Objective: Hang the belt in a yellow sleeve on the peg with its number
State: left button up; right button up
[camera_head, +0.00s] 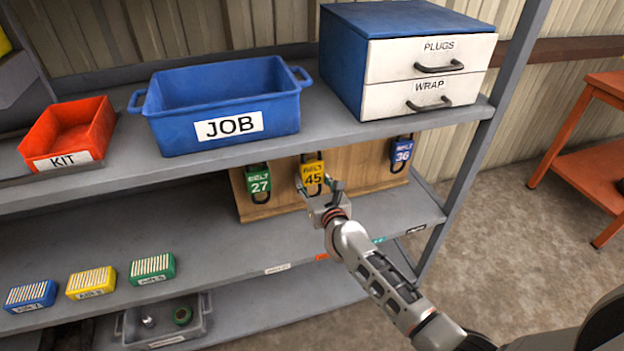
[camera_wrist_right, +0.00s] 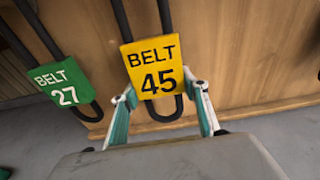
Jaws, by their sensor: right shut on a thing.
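The belt in a yellow sleeve (camera_head: 312,172) reads BELT 45 and is in front of a wooden board (camera_head: 345,168) under the upper shelf. Its dark loop shows above and below the sleeve in the right wrist view (camera_wrist_right: 154,62). My right gripper (camera_head: 327,191) is shut on it, with a finger at each side of the sleeve's lower part. A green-sleeved belt (camera_head: 258,181), BELT 27, is to the left. A blue-sleeved belt (camera_head: 402,152), BELT 36, is to the right. I see no peg or peg number clearly. My left gripper is out of view.
The upper shelf (camera_head: 330,133) overhangs the board and carries a red KIT bin (camera_head: 98,135), a blue JOB bin (camera_head: 180,133) and a drawer unit (camera_head: 388,85). Several small boxes stand on the lower shelf's left (camera_head: 200,231). A shelf post (camera_head: 478,125) stands at right.

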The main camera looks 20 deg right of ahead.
jog(key=o, duration=1.2)
jog(key=shift+o, duration=0.2)
jog(key=shift+s, duration=0.1)
jog(key=s+r, duration=0.1)
jog(key=s, duration=1)
jog(key=shift+s+d+r, duration=0.2)
jog(key=shift+s+r, duration=0.05)
jog(key=shift+s, duration=0.15)
